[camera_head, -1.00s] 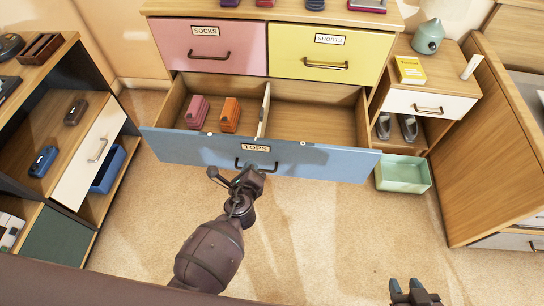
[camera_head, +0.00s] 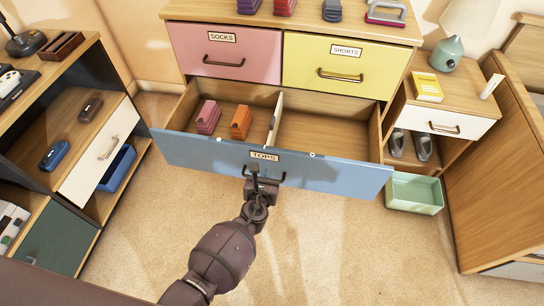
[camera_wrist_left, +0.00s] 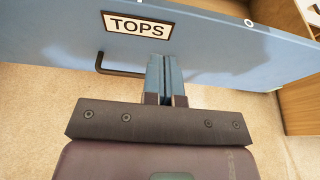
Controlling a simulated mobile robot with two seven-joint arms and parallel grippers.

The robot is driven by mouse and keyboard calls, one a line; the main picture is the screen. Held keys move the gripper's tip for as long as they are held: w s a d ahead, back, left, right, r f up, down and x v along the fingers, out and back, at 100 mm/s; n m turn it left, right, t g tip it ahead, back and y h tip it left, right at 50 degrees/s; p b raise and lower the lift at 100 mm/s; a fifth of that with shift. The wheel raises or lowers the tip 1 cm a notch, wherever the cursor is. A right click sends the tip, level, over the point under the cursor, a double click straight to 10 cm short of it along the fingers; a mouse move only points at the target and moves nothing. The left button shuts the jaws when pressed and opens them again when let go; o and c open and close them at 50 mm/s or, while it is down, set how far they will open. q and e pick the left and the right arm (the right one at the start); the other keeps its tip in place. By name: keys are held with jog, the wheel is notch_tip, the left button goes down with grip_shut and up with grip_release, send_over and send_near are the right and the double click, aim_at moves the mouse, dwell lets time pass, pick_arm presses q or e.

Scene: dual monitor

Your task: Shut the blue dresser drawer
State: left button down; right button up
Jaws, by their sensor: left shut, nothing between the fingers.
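The blue dresser drawer (camera_head: 215,155), labelled TOPS, is pulled out below the pink and yellow drawers. Its dark bar handle (camera_head: 283,177) is on the front under the label. A divider splits its inside, with folded pink and orange clothes in the left part and the right part empty. My left gripper (camera_head: 255,172) is at the middle of the drawer front, by the handle. In the left wrist view its blue fingers (camera_wrist_left: 165,78) are shut together with nothing between them, tips at the blue front just below the label; contact is hard to tell. My right gripper is out of view.
The pink drawer (camera_head: 195,62) and yellow drawer (camera_head: 380,80) above are shut. Open shelving (camera_head: 95,70) stands at left. The carpet in front is clear.

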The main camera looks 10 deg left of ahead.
aim_at(273, 152)
pick_arm(q)
jog(key=x, duration=0.2)
jog(key=b+x, duration=0.1)
jog(key=x, duration=0.3)
jog(key=shift+w+r+b, duration=0.2)
jog(key=shift+w+b, duration=0.15)
jog(key=shift+w, duration=0.1)
jog(key=shift+w+r, duration=0.1)
jog(key=shift+w, duration=0.55)
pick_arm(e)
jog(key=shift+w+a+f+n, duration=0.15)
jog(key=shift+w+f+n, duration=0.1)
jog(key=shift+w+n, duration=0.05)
